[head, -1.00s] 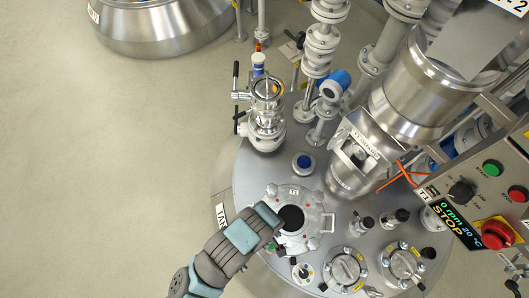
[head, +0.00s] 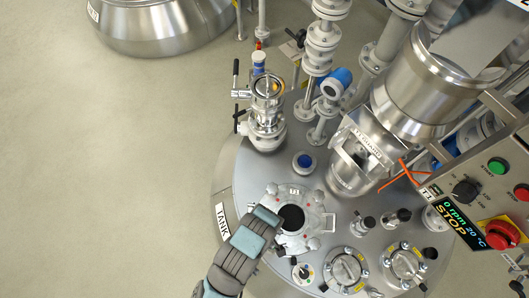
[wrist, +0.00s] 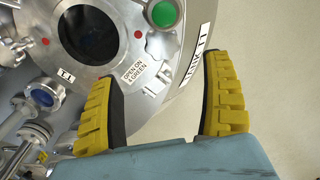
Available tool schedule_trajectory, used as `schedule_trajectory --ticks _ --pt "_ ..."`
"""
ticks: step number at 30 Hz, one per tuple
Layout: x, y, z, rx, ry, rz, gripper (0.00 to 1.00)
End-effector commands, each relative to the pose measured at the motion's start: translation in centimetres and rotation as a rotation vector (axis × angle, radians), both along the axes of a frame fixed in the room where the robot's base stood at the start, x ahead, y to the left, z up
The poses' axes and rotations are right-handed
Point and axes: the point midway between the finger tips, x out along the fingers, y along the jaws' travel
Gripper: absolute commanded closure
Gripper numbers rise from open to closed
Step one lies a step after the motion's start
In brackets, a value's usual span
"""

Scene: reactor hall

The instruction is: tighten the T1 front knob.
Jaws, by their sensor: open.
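The T1 hatch (head: 312,222) is a round metal cover with a dark round window on the tank top. It also shows in the wrist view (wrist: 118,58), with a T1 label, an "OPEN ON 4 GREEN" label and small red dots. A round green-topped part (wrist: 161,13) sits at the top edge of that view, beside the window. I cannot tell for sure whether it is the front knob. My gripper (wrist: 163,73) is open and empty, with its yellow fingers spread below the hatch edge. In the head view my arm reaches the hatch's left side and hides the fingers.
A blue-capped fitting (head: 303,161), valve pipework (head: 266,105) and a large metal motor housing (head: 420,85) stand behind the hatch. Two round ports (head: 345,270) lie in front. The control panel (head: 480,190) is at right. Open floor (head: 130,170) lies at left.

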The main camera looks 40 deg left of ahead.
Motion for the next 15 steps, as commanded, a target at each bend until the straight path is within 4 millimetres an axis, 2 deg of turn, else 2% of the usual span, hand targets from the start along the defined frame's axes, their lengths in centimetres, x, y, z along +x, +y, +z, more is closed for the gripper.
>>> schedule_trajectory --ticks 4,15 --pt "-0.3 -0.2 -0.8 -0.004 0.010 0.000 0.19" --pt "-0.4 -0.1 -6.4 -0.002 0.014 -0.001 0.19"
